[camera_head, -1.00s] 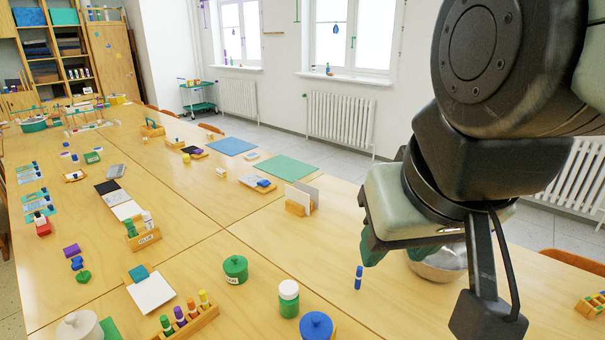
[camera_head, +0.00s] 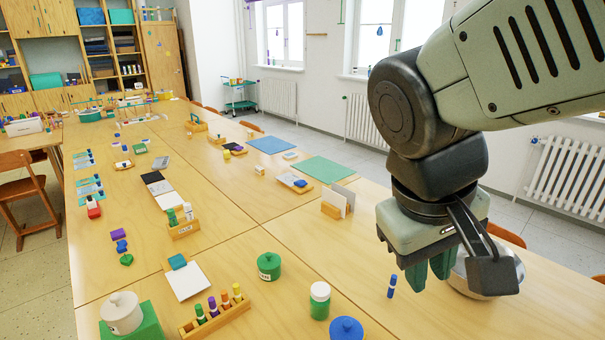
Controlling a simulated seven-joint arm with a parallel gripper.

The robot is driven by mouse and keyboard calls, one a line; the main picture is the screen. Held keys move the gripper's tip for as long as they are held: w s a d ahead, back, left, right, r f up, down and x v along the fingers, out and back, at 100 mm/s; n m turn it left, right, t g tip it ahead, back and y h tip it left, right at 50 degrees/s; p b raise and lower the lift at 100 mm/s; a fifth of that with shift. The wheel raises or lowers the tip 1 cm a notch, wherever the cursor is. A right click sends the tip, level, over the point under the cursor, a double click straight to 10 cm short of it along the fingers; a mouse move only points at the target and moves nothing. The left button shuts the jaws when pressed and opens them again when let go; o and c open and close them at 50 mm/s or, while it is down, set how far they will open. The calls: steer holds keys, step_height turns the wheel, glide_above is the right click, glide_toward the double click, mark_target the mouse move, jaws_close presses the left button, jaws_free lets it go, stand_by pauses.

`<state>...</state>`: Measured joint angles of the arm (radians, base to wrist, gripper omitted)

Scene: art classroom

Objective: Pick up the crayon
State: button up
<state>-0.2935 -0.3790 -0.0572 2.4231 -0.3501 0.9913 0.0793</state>
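A blue crayon (camera_head: 392,286) stands upright on the wooden table, right of the white-lidded green jar. My gripper (camera_head: 430,270) hangs above the table, just right of the crayon in the picture, with its green fingers pointing down. A gap shows between the two fingers, so it looks open, and nothing shows between them. The crayon is in full view and appears apart from the fingers.
A metal bowl (camera_head: 474,278) sits right behind my gripper, partly hidden by it. A white-lidded green jar (camera_head: 320,300), a blue-lidded jar (camera_head: 346,329) and a card holder (camera_head: 338,203) stand nearby. A rack of colored sticks (camera_head: 216,314) is further left.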

steer(key=w+a+f+n+t+h, duration=0.7)
steer(key=w+a+f+n+h, duration=0.2)
steer(key=w+a+f+n, duration=0.5)
steer(key=n+t+y, duration=0.8)
steer(key=n+y, duration=1)
steer(key=n, duration=0.4)
glide_toward(198, 311)
steer(key=shift+s+d+r, duration=0.2)
steer(key=shift+s+d, duration=0.25)
steer(key=shift+d, duration=0.15)
steer(key=shift+a+f+n+g, duration=0.2)
steer(key=shift+f+n+g, duration=0.05)
steer(key=shift+n+g, duration=0.05)
steer(key=x, duration=1)
steer(key=shift+w+a+r, duration=0.1)
steer(key=shift+a+r, duration=0.1)
steer(key=shift+c, duration=0.2)
